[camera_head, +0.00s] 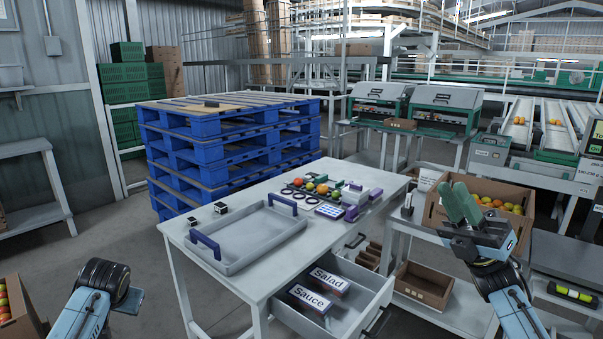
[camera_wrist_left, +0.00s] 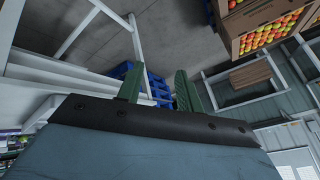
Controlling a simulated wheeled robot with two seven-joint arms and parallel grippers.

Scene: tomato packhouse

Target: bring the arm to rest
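My right gripper (camera_head: 460,203) is raised at the right in the head view, in front of a cardboard box of tomatoes. Its two green fingers point up and overlap in this view, so any gap is hard to judge. Nothing shows held in it. My left arm (camera_head: 98,290) comes in low at the left edge, clear of the table; its fingers are hidden in the head view. In the left wrist view my left gripper (camera_wrist_left: 158,90) has its green fingers apart, with nothing between them but distant floor and blue pallets.
The grey table (camera_head: 330,222) carries a tray (camera_head: 250,243) with purple handles and several small items. The tomato box (camera_head: 437,210) stands behind my right gripper. Blue pallets (camera_head: 215,150) stand behind the table.

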